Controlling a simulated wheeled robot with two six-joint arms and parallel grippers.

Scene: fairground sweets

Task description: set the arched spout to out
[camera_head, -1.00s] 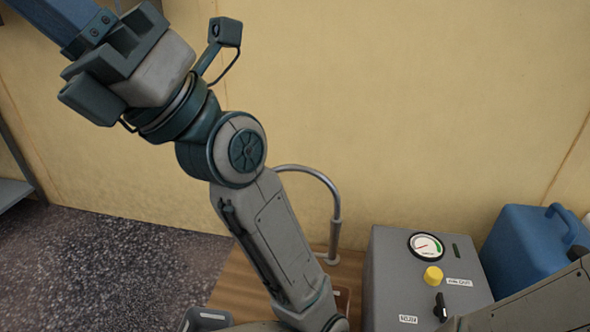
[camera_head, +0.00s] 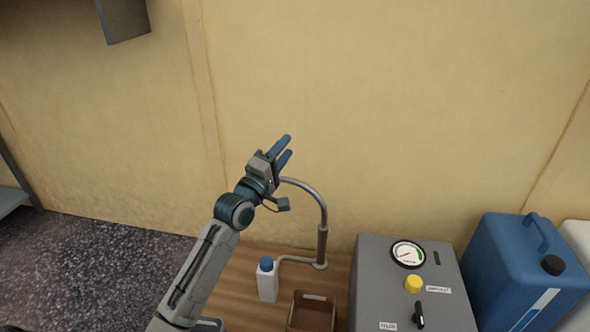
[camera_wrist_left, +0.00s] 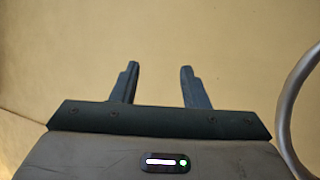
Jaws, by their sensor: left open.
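The arched spout (camera_head: 324,213) is a grey metal tube that rises from a base on the wooden counter and curves over to the left in the head view. Its curve also shows at the right edge of the left wrist view (camera_wrist_left: 284,117). My left gripper (camera_head: 287,148) is raised just above and left of the top of the arch, with its blue fingers apart and nothing between them. The wrist or hand hides the free end of the spout. In the left wrist view the open fingers (camera_wrist_left: 158,84) face the bare wall. My right gripper is not in view.
A white bottle with a blue cap (camera_head: 267,281) and a brown box (camera_head: 312,312) stand on the wooden counter (camera_head: 236,290). A grey control box (camera_head: 380,292) with gauge, yellow button and black switch stands right of the spout. A blue canister (camera_head: 525,268) is further right.

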